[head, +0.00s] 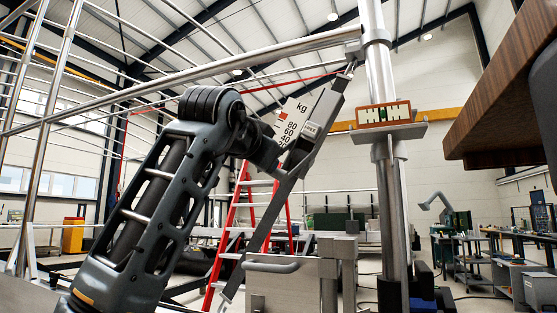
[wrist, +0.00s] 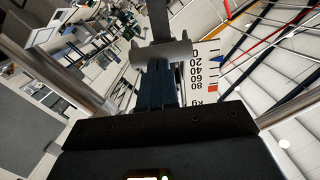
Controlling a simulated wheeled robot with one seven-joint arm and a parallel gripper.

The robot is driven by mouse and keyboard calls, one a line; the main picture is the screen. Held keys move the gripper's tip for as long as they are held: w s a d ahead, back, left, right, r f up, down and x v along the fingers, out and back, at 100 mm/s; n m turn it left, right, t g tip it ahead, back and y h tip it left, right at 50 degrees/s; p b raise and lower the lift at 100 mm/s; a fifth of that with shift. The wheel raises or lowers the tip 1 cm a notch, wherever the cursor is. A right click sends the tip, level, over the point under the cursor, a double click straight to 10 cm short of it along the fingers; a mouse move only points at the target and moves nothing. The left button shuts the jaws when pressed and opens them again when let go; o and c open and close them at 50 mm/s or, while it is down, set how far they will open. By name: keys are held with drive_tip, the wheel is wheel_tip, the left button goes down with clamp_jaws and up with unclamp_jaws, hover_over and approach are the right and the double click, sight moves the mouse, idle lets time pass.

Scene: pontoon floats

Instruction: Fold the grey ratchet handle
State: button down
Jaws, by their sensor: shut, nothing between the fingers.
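A long dark grey strap-like bar (head: 257,238) hangs on a slant from the steel post's upper fitting to the lower left. At its upper part is a white scale plate (head: 297,120) marked kg; the scale also shows in the wrist view (wrist: 205,65). A grey crosspiece with raised ends, seemingly the ratchet handle (wrist: 160,52), lies across the tips of my gripper (wrist: 158,72). My gripper (head: 279,168) is shut and empty beside the bar's middle. Whether it touches the handle I cannot tell. My arm and the bar hide part of the ratchet in the head view.
A steel post (head: 391,210) stands right of the bar, with a small labelled block (head: 384,114) on its bracket. A steel rail (head: 200,72) runs off to the left. A red ladder (head: 236,222) stands behind. A wooden edge (head: 505,100) juts in at upper right.

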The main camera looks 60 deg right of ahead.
drive_tip(key=w+d+f+m+g+h+b, duration=0.3)
drive_tip(key=w+d+f+g+h+b, duration=0.1)
drive_tip(key=b, duration=0.5)
drive_tip(key=shift+w+d+f+m+g+h+b, duration=0.45)
drive_tip(key=shift+d+f+g, duration=0.6)
drive_tip(key=shift+f, duration=0.85)
drive_tip(key=shift+s, duration=0.1)
